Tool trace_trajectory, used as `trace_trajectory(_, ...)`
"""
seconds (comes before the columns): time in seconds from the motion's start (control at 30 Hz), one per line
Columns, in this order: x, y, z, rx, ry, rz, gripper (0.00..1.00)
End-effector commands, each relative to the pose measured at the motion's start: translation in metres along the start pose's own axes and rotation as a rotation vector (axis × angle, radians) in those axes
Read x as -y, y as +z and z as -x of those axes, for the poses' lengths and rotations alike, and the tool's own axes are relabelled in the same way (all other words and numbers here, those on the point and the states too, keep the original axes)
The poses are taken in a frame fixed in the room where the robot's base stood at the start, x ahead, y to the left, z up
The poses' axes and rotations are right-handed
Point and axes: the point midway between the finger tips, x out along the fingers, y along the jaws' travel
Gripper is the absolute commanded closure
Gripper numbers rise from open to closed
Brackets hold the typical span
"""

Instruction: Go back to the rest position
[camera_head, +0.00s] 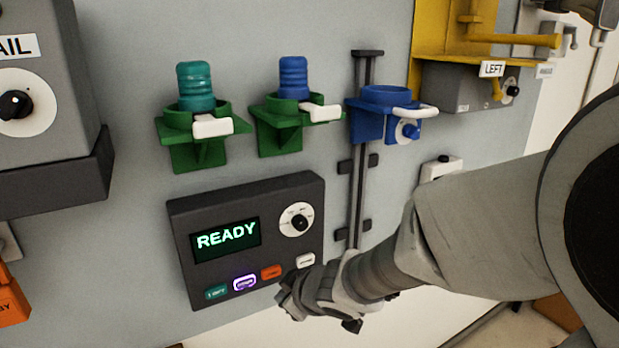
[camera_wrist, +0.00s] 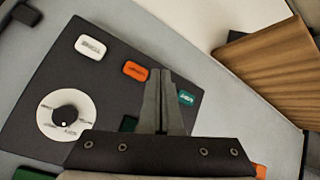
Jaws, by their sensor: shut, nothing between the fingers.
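My gripper (camera_head: 285,299) is at the lower right edge of the dark control box (camera_head: 188,228), in front of the wall panel. In the wrist view its fingers (camera_wrist: 161,76) are together, with nothing between them. The box's screen (camera_head: 226,240) reads READY. Its lower row has a teal button (camera_head: 216,292), a purple one (camera_head: 244,282) with a bright outline, an orange one (camera_head: 271,272) and a white one (camera_head: 306,260). In the wrist view the fingers hide the purple button. I cannot tell whether the fingertips touch the box.
Two green holders (camera_head: 279,137) with a teal and a blue cylinder, and an empty blue holder (camera_head: 384,97) on a dark rail (camera_head: 357,205), stick out above the box. A grey box (camera_head: 42,135) is at left. A yellow bracket (camera_head: 440,45) is at upper right.

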Motion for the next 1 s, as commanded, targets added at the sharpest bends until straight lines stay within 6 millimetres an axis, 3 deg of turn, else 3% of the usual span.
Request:
trace_trajectory(0.1, -0.046, 0.019, 0.039, 0.077, 0.171, -0.098, 1.0)
trace_trajectory(0.2, -0.073, 0.042, 0.078, 0.153, 0.29, -0.207, 1.0)
trace_trajectory(0.37, -0.088, 0.081, 0.141, 0.262, 0.414, -0.403, 1.0)
trace_trajectory(0.5, -0.076, 0.111, 0.189, 0.335, 0.453, -0.589, 1.0)
trace_trajectory(0.7, -0.033, 0.138, 0.234, 0.388, 0.405, -0.814, 1.0)
trace_trajectory(0.83, -0.01, 0.142, 0.248, 0.396, 0.356, -0.895, 1.0)
trace_trajectory(1.0, 0.003, 0.144, 0.254, 0.4, 0.325, -0.933, 1.0)
